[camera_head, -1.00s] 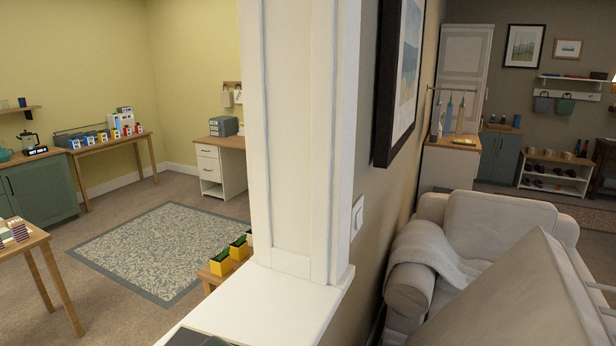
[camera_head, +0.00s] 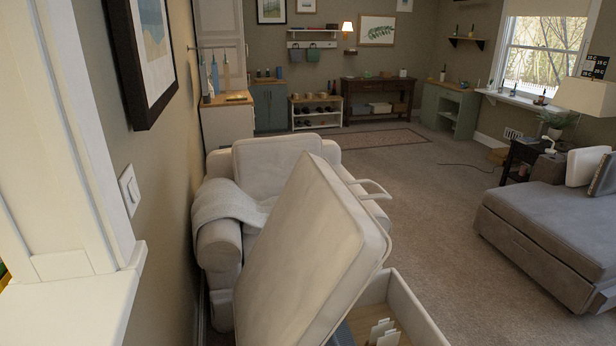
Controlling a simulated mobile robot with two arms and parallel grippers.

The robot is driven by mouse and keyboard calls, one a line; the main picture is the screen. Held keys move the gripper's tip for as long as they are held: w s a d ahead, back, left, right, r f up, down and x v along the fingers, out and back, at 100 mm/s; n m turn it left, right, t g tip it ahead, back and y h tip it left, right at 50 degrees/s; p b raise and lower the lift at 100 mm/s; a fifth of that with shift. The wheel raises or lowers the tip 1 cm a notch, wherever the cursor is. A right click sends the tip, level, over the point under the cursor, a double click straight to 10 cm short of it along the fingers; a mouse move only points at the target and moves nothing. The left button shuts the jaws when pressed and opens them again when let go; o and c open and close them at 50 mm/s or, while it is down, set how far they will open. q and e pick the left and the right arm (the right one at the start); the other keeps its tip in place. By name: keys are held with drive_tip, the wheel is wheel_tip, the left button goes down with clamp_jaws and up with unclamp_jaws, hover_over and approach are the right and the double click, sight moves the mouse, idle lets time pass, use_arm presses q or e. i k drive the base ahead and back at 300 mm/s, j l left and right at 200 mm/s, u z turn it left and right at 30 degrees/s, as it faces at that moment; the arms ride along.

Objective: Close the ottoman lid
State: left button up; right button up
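The ottoman lid (camera_head: 315,255) is a thick cream cushioned panel. The lower part of the box is cut off by the frame.
A cream armchair (camera_head: 275,163) with a grey throw stands just behind the lid. A wall and a white post with a ledge (camera_head: 75,300) close off the left. A grey sofa (camera_head: 555,225) is at the right. Carpet (camera_head: 440,200) between is clear.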

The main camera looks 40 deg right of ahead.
sight(317, 248)
drive_tip(key=z, duration=1.4)
